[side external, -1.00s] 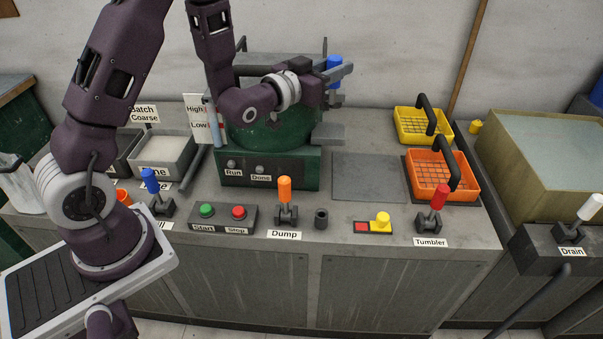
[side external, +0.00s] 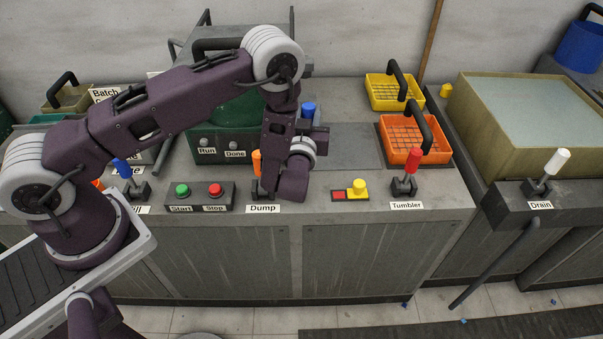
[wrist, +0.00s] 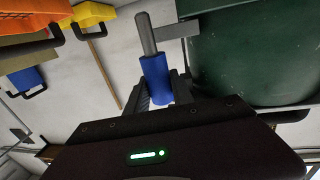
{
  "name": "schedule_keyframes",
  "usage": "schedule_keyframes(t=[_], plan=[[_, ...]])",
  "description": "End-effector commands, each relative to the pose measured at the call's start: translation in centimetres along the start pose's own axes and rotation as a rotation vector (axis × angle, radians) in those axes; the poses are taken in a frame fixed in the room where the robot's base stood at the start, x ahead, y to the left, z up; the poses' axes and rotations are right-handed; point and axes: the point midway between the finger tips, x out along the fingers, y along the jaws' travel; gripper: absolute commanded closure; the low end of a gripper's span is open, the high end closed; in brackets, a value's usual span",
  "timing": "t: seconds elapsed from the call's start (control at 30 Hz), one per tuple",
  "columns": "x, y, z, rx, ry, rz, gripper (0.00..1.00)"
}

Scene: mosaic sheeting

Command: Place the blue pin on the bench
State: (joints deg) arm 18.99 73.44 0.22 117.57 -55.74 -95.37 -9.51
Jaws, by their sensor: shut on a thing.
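My gripper (side external: 312,128) is shut on the blue pin (side external: 308,109), above the bench (side external: 447,188) and in front of the green machine. The wrist view shows the pin's blue grip (wrist: 156,76) between the gripper's dark fingers (wrist: 166,98). Its grey shaft sticks out past them, beside the green drum (wrist: 245,55). In the side view only the blue end shows; my wrist hides the rest. The pin appears clear of the bench top.
The orange lever (side external: 257,162) by the Dump label is partly hidden behind my wrist. A yellow knob (side external: 359,187) and the red Tumbler lever (side external: 413,160) stand to the right. Orange (side external: 414,158) and yellow (side external: 395,100) baskets sit behind. A flat grey area lies beside the machine.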

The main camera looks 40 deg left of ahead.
Motion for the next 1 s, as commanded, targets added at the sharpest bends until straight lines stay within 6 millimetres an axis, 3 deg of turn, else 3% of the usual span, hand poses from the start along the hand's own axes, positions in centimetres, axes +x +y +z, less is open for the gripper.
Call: schedule_keyframes(t=[0.2,0.6,1.0], plan=[[-0.3,-1.7,4.6,0.005,0.01,-0.095,1.0],[-0.2,-1.7,12.2,0.003,0.012,-0.094,1.0],[-0.2,-1.7,12.8,0.003,0.013,-0.093,1.0]])
